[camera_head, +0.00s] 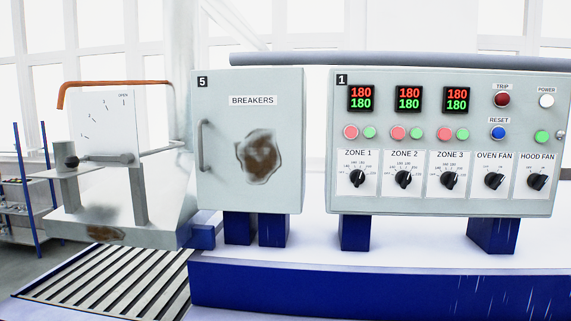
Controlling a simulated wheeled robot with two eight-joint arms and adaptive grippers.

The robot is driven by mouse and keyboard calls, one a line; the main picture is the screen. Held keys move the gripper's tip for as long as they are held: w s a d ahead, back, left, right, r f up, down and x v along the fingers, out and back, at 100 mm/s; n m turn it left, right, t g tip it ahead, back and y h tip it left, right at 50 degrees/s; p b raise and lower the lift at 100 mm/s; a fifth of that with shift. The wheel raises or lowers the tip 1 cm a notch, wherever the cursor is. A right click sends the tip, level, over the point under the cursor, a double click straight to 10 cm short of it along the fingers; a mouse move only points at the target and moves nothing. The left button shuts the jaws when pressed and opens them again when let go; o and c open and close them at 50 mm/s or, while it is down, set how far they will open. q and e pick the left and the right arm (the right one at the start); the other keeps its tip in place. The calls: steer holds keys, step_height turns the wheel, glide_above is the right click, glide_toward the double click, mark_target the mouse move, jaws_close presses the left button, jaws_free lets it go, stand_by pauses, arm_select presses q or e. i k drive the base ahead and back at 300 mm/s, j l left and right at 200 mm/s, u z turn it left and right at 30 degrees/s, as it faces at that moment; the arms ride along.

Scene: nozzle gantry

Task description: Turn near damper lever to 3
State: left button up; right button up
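A grey damper lever (105,158) with a black knob (72,162) at its left end shows at the left of the head view. It lies about level, with its right end at a grey upright post. Behind and above it stands a pale scale plate (108,115) with several tick marks and a small label, seemingly "OPEN", at the top right. The tick numbers are too small to read. I see only this one lever and cannot tell whether it is the near one. Neither of my grippers is in view.
A breaker box (225,140) with a handle stands right of the lever. A control panel (440,185) with knobs and buttons is further right. An orange pipe (115,83) runs above the scale plate. A slatted grate (110,285) lies below, and shelves (30,195) stand far left.

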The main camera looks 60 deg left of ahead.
mark_target(71, 162)
steer(key=u, duration=3.1)
